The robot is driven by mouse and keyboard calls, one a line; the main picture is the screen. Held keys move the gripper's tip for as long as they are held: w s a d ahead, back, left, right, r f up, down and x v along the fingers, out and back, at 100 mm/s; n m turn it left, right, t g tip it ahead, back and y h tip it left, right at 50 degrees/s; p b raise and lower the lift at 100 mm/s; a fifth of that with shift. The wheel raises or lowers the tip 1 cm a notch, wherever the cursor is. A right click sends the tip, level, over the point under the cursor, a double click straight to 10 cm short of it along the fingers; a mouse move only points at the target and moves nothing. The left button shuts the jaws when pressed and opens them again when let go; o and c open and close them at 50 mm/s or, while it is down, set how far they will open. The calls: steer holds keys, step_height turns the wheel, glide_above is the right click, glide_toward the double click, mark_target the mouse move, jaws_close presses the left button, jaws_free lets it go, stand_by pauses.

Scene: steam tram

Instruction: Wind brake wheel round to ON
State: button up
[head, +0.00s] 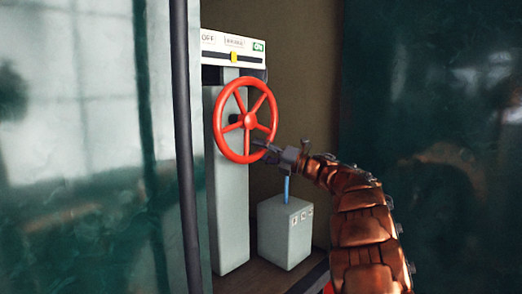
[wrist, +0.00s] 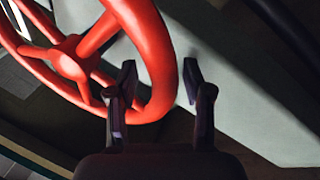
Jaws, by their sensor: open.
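The brake wheel (head: 249,121) is red and spoked, on the front of a grey post, and looks whole in the head view. Above it a white plate (head: 218,42) reads OFF at left and a green ON at right. A yellow pointer (head: 234,57) stands between the two. My gripper (head: 263,148) is open at the wheel's lower right rim. In the wrist view the red rim (wrist: 153,60) shows between the open fingers of my gripper (wrist: 161,82). The left finger overlaps the rim and the right finger is apart from it. I cannot tell whether either touches.
A grey box (head: 286,232) with a blue upright rod (head: 286,189) stands on the floor below my gripper. The grey post (head: 231,220) rises behind the wheel. A dark vertical pole (head: 184,150) and dark green panels flank the space.

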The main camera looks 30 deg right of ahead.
steer(key=shift+c, duration=0.3)
jaws_close()
stand_by(0.3)
